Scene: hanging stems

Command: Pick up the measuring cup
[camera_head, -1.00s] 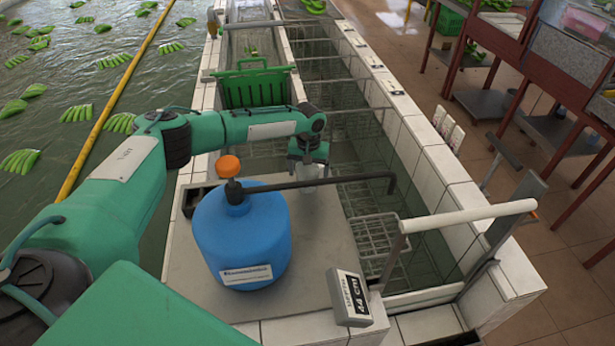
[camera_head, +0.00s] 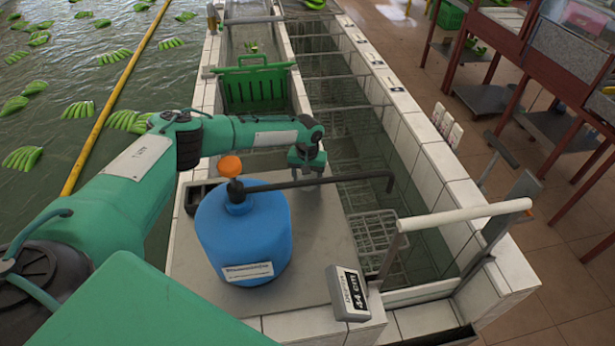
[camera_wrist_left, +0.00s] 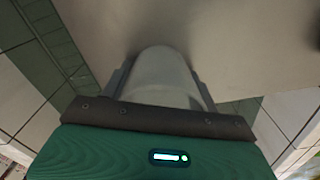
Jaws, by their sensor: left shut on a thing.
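The measuring cup (camera_wrist_left: 163,72) shows in the left wrist view as a pale, greyish translucent cylinder between the two grey fingers. My left gripper (camera_wrist_left: 165,85) is shut on it, with a finger on each side. In the head view my left gripper (camera_head: 307,172) points down over the grey slab (camera_head: 325,235), behind the black spout of the blue pump jug. The cup is not clearly visible in the head view; the gripper and spout cover that spot. I cannot tell whether the cup touches the slab. My right gripper is not in view.
A depth sign (camera_head: 348,293) sits at the slab's front.

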